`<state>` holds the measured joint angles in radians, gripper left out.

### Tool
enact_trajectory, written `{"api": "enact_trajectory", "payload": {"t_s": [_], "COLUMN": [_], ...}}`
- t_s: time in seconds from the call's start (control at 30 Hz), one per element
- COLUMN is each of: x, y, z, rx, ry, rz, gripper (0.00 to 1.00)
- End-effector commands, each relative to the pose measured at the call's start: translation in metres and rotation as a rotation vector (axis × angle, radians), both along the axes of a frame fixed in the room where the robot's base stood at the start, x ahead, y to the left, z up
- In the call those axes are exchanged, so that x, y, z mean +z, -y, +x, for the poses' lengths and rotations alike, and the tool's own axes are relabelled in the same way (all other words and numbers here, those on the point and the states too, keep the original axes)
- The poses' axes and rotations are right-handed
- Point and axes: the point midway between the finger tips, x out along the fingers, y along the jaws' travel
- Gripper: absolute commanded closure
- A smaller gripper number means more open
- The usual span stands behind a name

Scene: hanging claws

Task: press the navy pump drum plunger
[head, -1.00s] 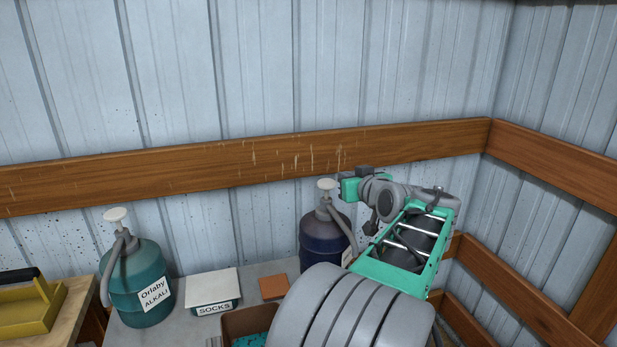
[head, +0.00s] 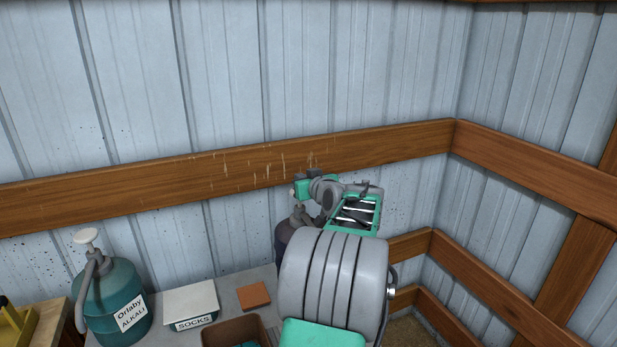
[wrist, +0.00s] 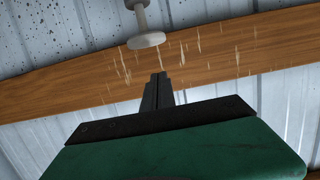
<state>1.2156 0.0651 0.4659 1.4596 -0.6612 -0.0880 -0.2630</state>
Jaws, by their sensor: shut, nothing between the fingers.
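The navy pump drum (head: 284,236) stands on the grey bench against the wall, partly hidden behind my arm in the head view. Its hose and collar show, but its plunger is mostly covered by my gripper there. In the wrist view the pale plunger head (wrist: 146,40) is clear, with its stem running to the top edge. My gripper (wrist: 160,77) is shut and empty. In the wrist view its dark fingertips are close to the plunger head, with a visible gap in the picture. I cannot tell the gap in depth.
A teal pump drum labelled Orlaby ALKALI (head: 115,302) stands at the left. A SOCKS box (head: 190,306), an orange-brown square (head: 253,296) and a brown bin (head: 236,329) are between the drums. A wooden rail (head: 150,189) crosses the wall behind.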

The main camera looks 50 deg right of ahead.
Motion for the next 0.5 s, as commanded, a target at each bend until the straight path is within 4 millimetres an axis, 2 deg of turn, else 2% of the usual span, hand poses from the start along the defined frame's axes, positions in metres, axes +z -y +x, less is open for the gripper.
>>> {"api": "enact_trajectory", "payload": {"t_s": [0.03, 0.2, 0.5], "x": [-0.011, -0.032, -0.039], "y": [-0.001, 0.000, -0.001], "z": [-0.002, -0.003, -0.004], "rx": [-0.003, -0.004, -0.004], "ry": [-0.003, -0.002, -0.001], "rz": [0.009, 0.005, 0.003], "gripper": [1.00, 1.00, 1.00]}}
